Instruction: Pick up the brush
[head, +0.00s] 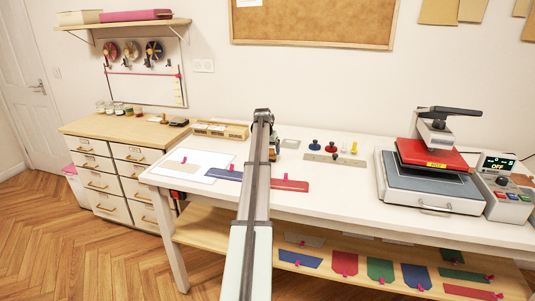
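I cannot pick out the brush with certainty. A small dark item (180,122) lies near the right end of the wooden cabinet top and may be the brush, but it is too small to tell. My arm reaches forward over the white table, and its end (273,152) is above the table's back half, to the right of that item. The arm hides most of my gripper, so its fingers and anything between them do not show clearly.
The white table (340,195) holds a heat press (432,165) at right, stamps (331,147), fabric tags (289,186) and a wooden tray (220,129). Jars (119,108) stand on the drawer cabinet (100,124). A lower shelf (325,268) holds coloured tags.

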